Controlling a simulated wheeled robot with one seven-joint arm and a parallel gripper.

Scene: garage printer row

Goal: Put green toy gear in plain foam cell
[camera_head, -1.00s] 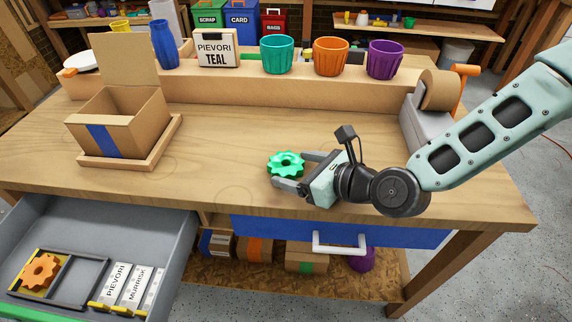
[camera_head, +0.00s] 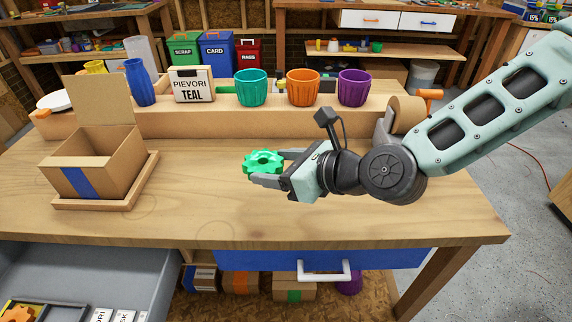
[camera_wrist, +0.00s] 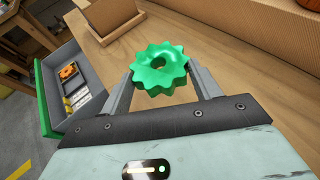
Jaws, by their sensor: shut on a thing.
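The green toy gear (camera_head: 263,163) is held between the fingertips of my gripper (camera_head: 268,168), above the workbench top. In the wrist view the green gear (camera_wrist: 160,72) sits between both fingers, its centre hole showing. An open grey drawer (camera_head: 88,262) is at the lower left. Inside it, a foam insert with cells shows only partly in the head view; an orange gear (camera_head: 20,311) lies in a yellow-edged cell at the picture's edge. In the wrist view the orange gear (camera_wrist: 67,72) shows in the open drawer (camera_wrist: 58,110). The plain cell is hard to make out now.
An open cardboard box (camera_head: 95,165) with a blue stripe stands in a wooden tray (camera_head: 150,170) on the bench's left. Teal (camera_head: 251,88), orange (camera_head: 303,87) and purple (camera_head: 354,88) pots line the back ledge. A tape dispenser (camera_head: 405,115) stands at right. The bench middle is clear.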

